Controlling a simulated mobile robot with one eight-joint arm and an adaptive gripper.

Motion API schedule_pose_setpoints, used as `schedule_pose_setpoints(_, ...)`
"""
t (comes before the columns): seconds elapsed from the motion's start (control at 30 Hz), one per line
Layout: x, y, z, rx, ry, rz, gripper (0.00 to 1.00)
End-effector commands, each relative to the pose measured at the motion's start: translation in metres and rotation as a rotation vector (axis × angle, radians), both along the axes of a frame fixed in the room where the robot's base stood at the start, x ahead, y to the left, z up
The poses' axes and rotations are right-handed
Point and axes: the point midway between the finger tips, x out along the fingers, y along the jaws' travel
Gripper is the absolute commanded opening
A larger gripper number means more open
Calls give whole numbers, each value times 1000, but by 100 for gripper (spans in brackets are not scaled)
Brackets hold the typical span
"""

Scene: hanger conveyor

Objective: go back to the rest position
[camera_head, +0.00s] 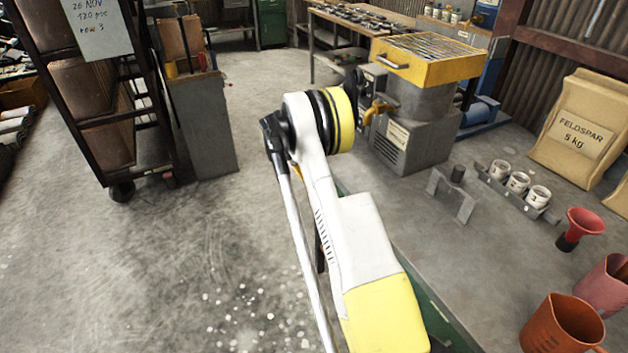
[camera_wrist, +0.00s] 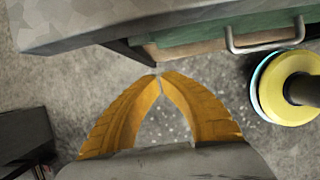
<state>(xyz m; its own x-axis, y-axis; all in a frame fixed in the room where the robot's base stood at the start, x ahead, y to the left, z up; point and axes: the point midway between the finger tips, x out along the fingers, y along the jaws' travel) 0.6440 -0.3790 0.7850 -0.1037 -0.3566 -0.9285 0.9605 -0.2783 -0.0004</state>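The task names no object other than my own arm. My gripper (camera_wrist: 160,76) shows in the wrist view with its two yellow fingers bowed and their tips together. Nothing is held between them; only speckled concrete floor shows through the gap. The fingertips appear just below the edge of the workbench in that view. In the head view my white and yellow arm stands folded in the middle, beside the bench, and hides most of the gripper.
The grey workbench (camera_head: 430,233) fills the right, with a yellow-topped machine (camera_head: 412,140), a rack of small white jars (camera_head: 517,183), a red funnel (camera_head: 583,224) and an orange jug (camera_head: 562,325). A wheeled rack (camera_head: 128,137) stands left. Open floor (camera_head: 150,270) lies between. A drawer handle (camera_wrist: 265,46) juts out.

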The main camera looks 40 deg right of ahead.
Motion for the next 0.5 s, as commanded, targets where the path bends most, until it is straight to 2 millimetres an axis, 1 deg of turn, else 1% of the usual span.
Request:
schedule_pose_setpoints(0.03,1,5,17,0,0,1,0)
schedule_pose_setpoints(0.1,3,10,30,0,0,0,0)
schedule_pose_setpoints(0.2,5,16,43,0,-1,0,0)
schedule_pose_setpoints(0.33,6,20,53,0,-1,0,0)
schedule_pose_setpoints(0.5,6,21,56,0,0,0,0)
